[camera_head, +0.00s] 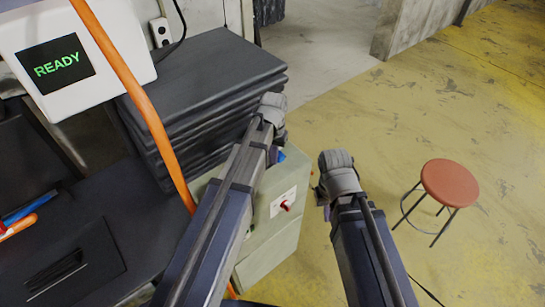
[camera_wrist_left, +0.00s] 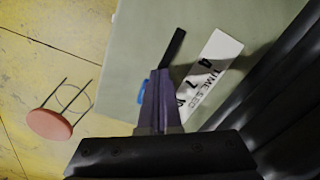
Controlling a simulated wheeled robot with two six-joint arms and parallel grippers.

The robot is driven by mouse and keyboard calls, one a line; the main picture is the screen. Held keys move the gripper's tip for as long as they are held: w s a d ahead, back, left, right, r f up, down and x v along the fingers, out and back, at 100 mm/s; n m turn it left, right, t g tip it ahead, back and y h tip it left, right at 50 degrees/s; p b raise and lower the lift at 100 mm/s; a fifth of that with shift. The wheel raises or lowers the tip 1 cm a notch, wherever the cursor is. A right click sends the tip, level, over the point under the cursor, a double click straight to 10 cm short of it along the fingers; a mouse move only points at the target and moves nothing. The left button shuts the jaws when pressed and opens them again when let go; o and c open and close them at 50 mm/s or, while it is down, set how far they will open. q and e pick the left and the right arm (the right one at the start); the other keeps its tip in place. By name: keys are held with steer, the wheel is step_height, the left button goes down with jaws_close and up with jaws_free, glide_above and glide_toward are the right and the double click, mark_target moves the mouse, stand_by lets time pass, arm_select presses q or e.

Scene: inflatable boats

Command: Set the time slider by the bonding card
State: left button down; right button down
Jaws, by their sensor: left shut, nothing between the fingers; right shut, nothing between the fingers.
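The time scale is a white strip (camera_wrist_left: 211,78) marked "TIME SEC" with numbers on a grey-green box (camera_head: 272,238). A dark slot (camera_wrist_left: 174,47) runs beside the strip in the left wrist view. A blue knob (camera_wrist_left: 141,92), probably the slider's, shows beside my left gripper (camera_wrist_left: 157,82) and partly behind it. The fingers are shut and empty over the box top; I cannot tell whether they touch the knob. The blue knob also shows in the head view (camera_head: 281,156). My right gripper (camera_head: 325,208) is shut and empty, right of the box, mostly hidden by its arm. I cannot make out a bonding card.
The box front has a red knob (camera_head: 286,205) on a white plate. Folded dark sheets (camera_head: 205,75) are stacked behind it. A white unit with a "READY" screen (camera_head: 57,64) and an orange hose (camera_head: 145,105) are at left. A red stool (camera_head: 449,183) stands on open yellow floor.

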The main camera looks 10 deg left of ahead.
arm_select(q)
steer(key=shift+w+d, duration=0.1)
steer(key=shift+w, duration=0.05)
steer(key=shift+s+a, duration=0.4)
steer(key=shift+s, duration=0.15)
step_height(320, 180, up, 8)
steer(key=p, duration=0.8)
steer(key=s+d+m, duration=0.1)
steer(key=s+d, duration=0.3)
steer(key=s, duration=0.4)
steer(key=s+d+m+y, duration=0.1)
steer(key=s+d, duration=0.3)
steer(key=s, duration=0.5)
steer(key=shift+d, duration=0.25)
